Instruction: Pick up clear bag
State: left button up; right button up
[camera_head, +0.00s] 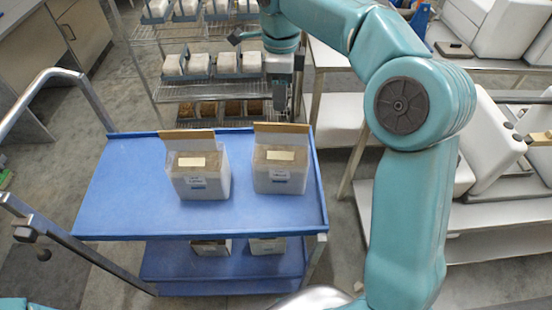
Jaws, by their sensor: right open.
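Two clear bags stand upright on the blue cart top (118,205). The left clear bag (205,188) has a pale label and a brown strip along its upper back edge. The right clear bag (280,178) looks the same and stands beside it with a gap between them. My right gripper (281,100) is open and empty, beyond the right bag in the picture and apart from it. My left gripper is out of view.
The cart's lower shelf (180,265) holds more bags. A wire rack (150,60) with several white and brown bags stands behind. Metal tables (485,215) with white machines stand at the right. The cart's left half is clear.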

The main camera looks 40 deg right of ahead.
aim_at(282, 135)
jog(key=f, duration=0.5)
jog(key=s+f, duration=0.1)
jog(key=f, duration=0.2)
jog(key=shift+d, duration=0.2)
jog(key=shift+w+a+f, duration=0.15)
jog(key=shift+w+f, duration=0.1)
notch_tip(282, 135, down, 4)
jog(key=shift+s+f+p, duration=0.15)
jog(key=shift+f+p, duration=0.1)
jog(key=shift+p, duration=0.5)
jog(key=shift+w+f, duration=0.25)
jog(key=shift+f, duration=0.05)
jog(key=shift+s+r, duration=0.1)
jog(key=shift+s, duration=0.1)
jog(key=c, duration=0.3)
grip_shut()
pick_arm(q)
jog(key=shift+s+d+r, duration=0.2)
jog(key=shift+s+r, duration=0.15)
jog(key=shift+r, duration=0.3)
pick_arm(e)
jog(key=shift+w, duration=0.15)
jog(key=shift+r, duration=0.1)
